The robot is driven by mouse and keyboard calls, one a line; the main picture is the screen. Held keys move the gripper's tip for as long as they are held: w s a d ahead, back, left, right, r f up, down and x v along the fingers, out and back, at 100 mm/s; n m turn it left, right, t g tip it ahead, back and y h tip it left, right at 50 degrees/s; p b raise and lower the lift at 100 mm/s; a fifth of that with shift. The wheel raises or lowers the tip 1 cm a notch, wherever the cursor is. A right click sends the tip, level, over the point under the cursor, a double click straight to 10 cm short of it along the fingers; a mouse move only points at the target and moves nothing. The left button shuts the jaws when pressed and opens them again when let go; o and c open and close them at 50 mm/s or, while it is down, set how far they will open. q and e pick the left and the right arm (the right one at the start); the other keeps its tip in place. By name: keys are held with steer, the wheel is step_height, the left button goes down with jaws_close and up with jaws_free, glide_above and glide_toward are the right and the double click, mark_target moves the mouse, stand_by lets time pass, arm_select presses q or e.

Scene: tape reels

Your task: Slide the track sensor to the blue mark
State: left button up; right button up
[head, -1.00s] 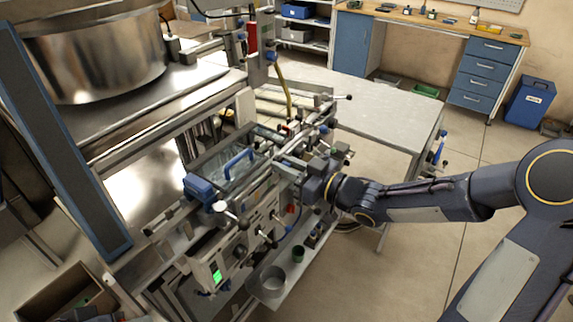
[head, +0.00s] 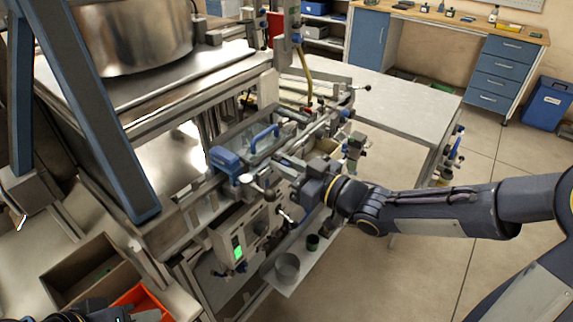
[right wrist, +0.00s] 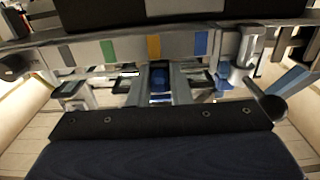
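My right gripper (head: 290,163) is at the front rail of the machine in the head view; its own wrist hides the fingertips there. In the right wrist view a pale rail strip (right wrist: 130,48) crosses above the gripper. It carries a green mark (right wrist: 107,50), an orange mark (right wrist: 153,47) and a blue mark (right wrist: 200,43). A grey block with a blue centre (right wrist: 160,84), apparently the track sensor, is midway between the finger parts, below the orange mark and left of the blue one. Whether the fingers touch it is unclear. My left gripper (head: 148,315) shows only partly at the bottom edge.
A blue handle (head: 264,138) and a blue clamp block (head: 224,160) stand on the machine close to my right gripper. Below are a green-lit panel (head: 238,253) and a metal cup (head: 287,267). A red bin (head: 140,298) is at the lower left. Floor at the right is open.

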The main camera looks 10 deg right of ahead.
steer(key=shift+o, duration=0.5)
steer(key=shift+s+d, duration=0.15)
steer(key=shift+d, duration=0.15)
steer(key=v, duration=0.7)
steer(key=shift+s, duration=0.2)
